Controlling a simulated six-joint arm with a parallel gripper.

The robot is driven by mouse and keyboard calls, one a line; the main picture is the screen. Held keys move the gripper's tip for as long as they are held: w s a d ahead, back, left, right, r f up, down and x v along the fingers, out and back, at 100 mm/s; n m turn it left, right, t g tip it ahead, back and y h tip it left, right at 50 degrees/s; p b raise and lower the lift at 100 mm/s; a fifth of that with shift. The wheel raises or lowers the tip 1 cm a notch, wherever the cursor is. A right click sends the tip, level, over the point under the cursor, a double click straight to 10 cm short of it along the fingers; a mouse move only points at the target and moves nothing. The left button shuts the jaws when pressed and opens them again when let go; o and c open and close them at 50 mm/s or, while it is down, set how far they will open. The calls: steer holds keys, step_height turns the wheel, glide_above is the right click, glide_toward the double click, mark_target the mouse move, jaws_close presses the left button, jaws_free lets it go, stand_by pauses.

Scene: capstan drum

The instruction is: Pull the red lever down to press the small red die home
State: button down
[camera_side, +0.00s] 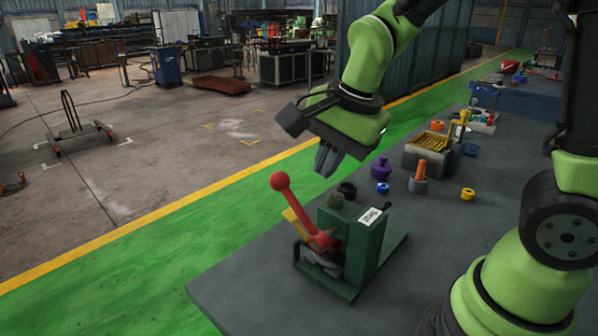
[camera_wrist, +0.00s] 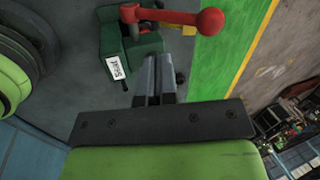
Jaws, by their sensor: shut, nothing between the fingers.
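A red lever (camera_side: 299,212) with a ball knob is pivoted on the near side of a dark green press (camera_side: 368,250). It points up and to the left in the side view. In the wrist view the lever (camera_wrist: 175,19) lies across the top of the press (camera_wrist: 140,45). The press has a white label (camera_side: 374,217). My gripper (camera_side: 327,162) is shut and empty, above the press and to the right of the knob, apart from both. Its closed fingers also show in the wrist view (camera_wrist: 155,75). I cannot make out the small red die.
Behind the press on the grey table (camera_side: 240,291) are a black ring (camera_side: 347,189), a purple piece (camera_side: 381,168), a blue ring (camera_side: 383,187), an orange peg (camera_side: 420,172) and a yellow ring (camera_side: 467,194). A crate (camera_side: 427,150) stands farther back. The table's left edge borders the green floor.

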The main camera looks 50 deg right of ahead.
mark_target(296, 206)
steer(key=shift+w+a+f, duration=0.15)
steer(key=shift+w+f, duration=0.4)
steer(key=shift+w, duration=0.25)
steer(key=shift+w+a+f, duration=0.2)
steer(key=shift+w+f, duration=0.35)
steer(key=shift+w, duration=0.2)
steer(key=shift+w+a+f, duration=0.15)
steer(key=shift+w+f, duration=0.4)
steer(key=shift+w, duration=0.25)
steer(key=w+f+g, duration=0.6)
steer(key=f, duration=0.2)
steer(key=shift+f, duration=0.35)
